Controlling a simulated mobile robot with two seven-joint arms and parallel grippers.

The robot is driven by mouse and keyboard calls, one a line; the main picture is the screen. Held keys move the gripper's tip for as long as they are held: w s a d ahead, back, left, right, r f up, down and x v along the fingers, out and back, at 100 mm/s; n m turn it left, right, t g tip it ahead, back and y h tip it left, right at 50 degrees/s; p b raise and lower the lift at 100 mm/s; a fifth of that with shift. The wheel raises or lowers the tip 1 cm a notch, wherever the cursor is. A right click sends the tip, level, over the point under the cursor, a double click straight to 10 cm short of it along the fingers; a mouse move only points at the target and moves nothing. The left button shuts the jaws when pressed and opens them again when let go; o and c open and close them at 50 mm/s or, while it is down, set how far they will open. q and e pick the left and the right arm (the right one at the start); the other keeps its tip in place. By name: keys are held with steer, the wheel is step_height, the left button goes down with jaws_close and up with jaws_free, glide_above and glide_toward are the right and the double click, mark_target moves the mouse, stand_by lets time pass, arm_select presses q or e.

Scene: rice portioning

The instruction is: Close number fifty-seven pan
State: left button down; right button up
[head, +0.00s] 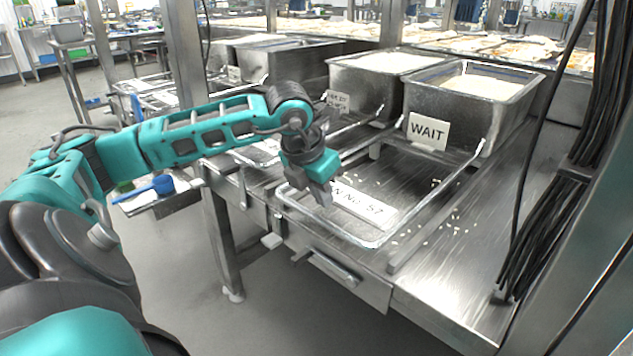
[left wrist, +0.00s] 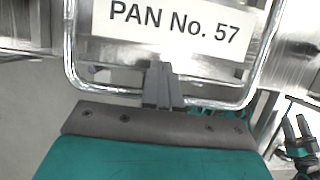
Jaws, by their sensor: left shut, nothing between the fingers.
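The "PAN No. 57" label (head: 362,205) lies inside a shiny wire loop (head: 372,243) at the counter's front. The loop's side rails run back towards a steel pan (head: 474,98) of rice with a "WAIT" card (head: 428,131). The label (left wrist: 180,25) and the loop's front bar (left wrist: 112,92) fill the upper left wrist view. My left gripper (head: 322,197) is shut and empty at the loop's front left; its fingertips (left wrist: 163,70) overlap the front bar, and contact is unclear. A teal arm end with dark fingers, probably my right gripper (left wrist: 296,130), shows small at right.
A second rice pan (head: 370,83) stands to the left of the first. Rice grains are scattered on the counter (head: 450,240). A steel post (head: 185,50) stands behind my left arm. Black cables (head: 560,190) hang at right. Grey floor is open in front.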

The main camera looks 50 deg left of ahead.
arm_select(q)
steer(key=shift+w+f, duration=0.2)
steer(key=shift+f, duration=0.2)
arm_select(e)
steer(key=shift+a+r, duration=0.1)
steer(key=shift+w+r, duration=0.1)
